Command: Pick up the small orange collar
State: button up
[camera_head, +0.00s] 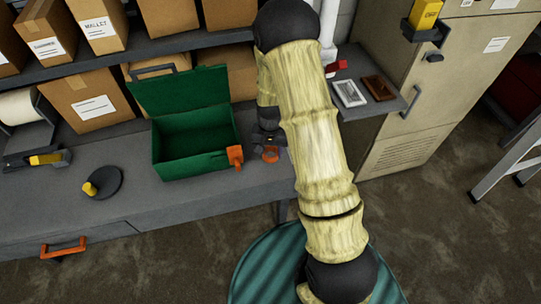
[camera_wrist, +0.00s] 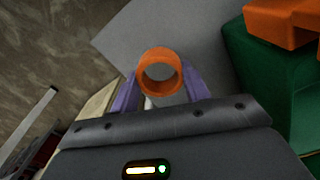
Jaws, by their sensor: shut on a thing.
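The small orange collar (camera_wrist: 160,84) is a short open ring. In the wrist view it sits between the two purple fingers of my gripper (camera_wrist: 160,92), which are shut on it from both sides. In the head view the collar (camera_head: 270,154) shows as a small orange spot near the right end of the grey bench, just right of the green box. My arm covers much of that area, and my gripper's dark end (camera_head: 266,138) is partly hidden there. I cannot tell whether the collar touches the bench.
An open green box (camera_head: 195,165) with an orange latch (camera_head: 235,156) stands close left of the collar. A dark disc with a yellow knob (camera_head: 103,182) lies further left on the grey bench (camera_head: 130,208). Cardboard boxes line the shelf behind. A beige cabinet (camera_head: 430,90) stands at right.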

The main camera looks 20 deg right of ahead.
notch_tip(320, 180, up, 7)
jog(key=b, duration=0.1)
jog(key=shift+f, duration=0.15)
